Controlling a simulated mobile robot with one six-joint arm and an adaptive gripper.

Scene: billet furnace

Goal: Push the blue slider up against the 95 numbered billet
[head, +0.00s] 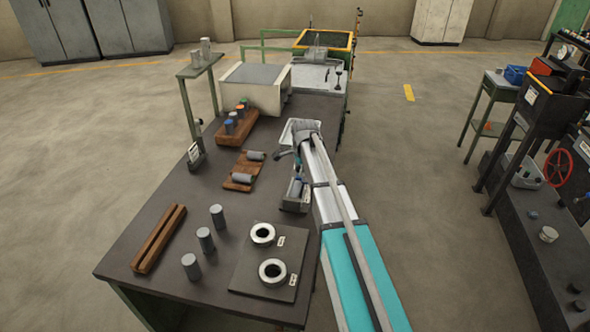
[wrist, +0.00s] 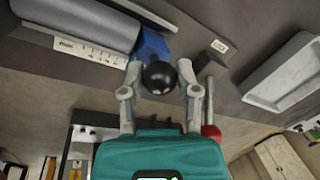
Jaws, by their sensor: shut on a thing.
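In the wrist view, my gripper (wrist: 160,82) is shut on the black ball knob (wrist: 160,77) of the blue slider (wrist: 151,45). The slider stands at the right end of a grey cylindrical billet (wrist: 80,20), which lies along a white numbered scale (wrist: 90,49). The slider is very close to the billet's end; I cannot tell whether they touch. No number is readable on this billet. In the head view, the measuring fixture (head: 295,202) is at the bench's right edge, partly hidden by my arm.
The wrist view shows a small tag (wrist: 219,45), a red ball (wrist: 211,131) near a rod, and a white tray (wrist: 287,76). In the head view, upright billets (head: 205,240), a wooden V-block (head: 158,238), a wooden rack (head: 237,127) and a plate with rings (head: 240,278) occupy the bench.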

